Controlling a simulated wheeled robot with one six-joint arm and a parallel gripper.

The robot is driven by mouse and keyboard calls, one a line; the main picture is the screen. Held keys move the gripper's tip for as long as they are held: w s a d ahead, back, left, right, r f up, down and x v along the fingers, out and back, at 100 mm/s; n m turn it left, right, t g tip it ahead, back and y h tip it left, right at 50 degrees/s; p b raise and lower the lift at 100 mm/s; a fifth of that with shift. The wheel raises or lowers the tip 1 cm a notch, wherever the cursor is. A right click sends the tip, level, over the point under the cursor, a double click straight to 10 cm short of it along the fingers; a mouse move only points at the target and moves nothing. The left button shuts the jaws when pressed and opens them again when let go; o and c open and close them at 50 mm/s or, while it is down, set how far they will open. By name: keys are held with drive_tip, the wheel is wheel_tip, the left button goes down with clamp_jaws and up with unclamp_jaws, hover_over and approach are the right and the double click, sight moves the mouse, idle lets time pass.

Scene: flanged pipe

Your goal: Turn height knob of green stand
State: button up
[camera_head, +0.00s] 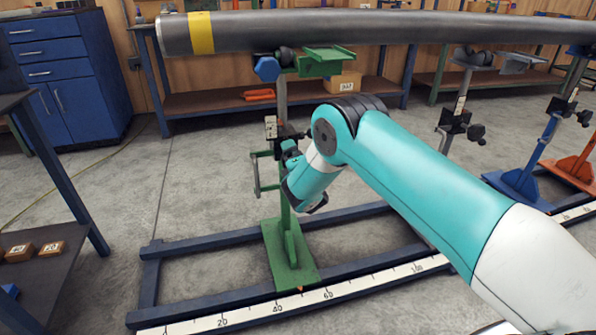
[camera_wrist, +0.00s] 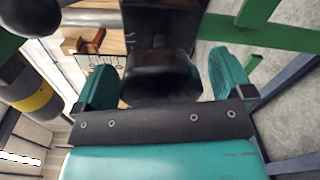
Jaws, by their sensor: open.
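The green stand (camera_head: 290,262) stands upright on the blue rail frame, with a black clamp block (camera_head: 287,133) partway up its post. In the wrist view a round black knob (camera_wrist: 160,84) sits on the dark block, between the two teal fingers of my gripper (camera_wrist: 161,62). The fingers are apart, with a visible gap on each side of the knob. In the head view my gripper (camera_head: 290,150) is at the clamp block, and the knob between its fingers is hidden or too small to tell there.
A grey pipe (camera_head: 330,30) with a yellow band (camera_head: 201,33) runs across above the stand. A blue stand (camera_head: 520,183) and an orange stand (camera_head: 575,168) are at the right. A ruler strip (camera_head: 250,312) runs along the front rail. A dark table (camera_head: 45,250) is at the left.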

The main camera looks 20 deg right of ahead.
drive_tip(key=s+b, duration=1.7)
drive_tip(key=shift+b, duration=0.3)
drive_tip(key=shift+a, duration=0.1)
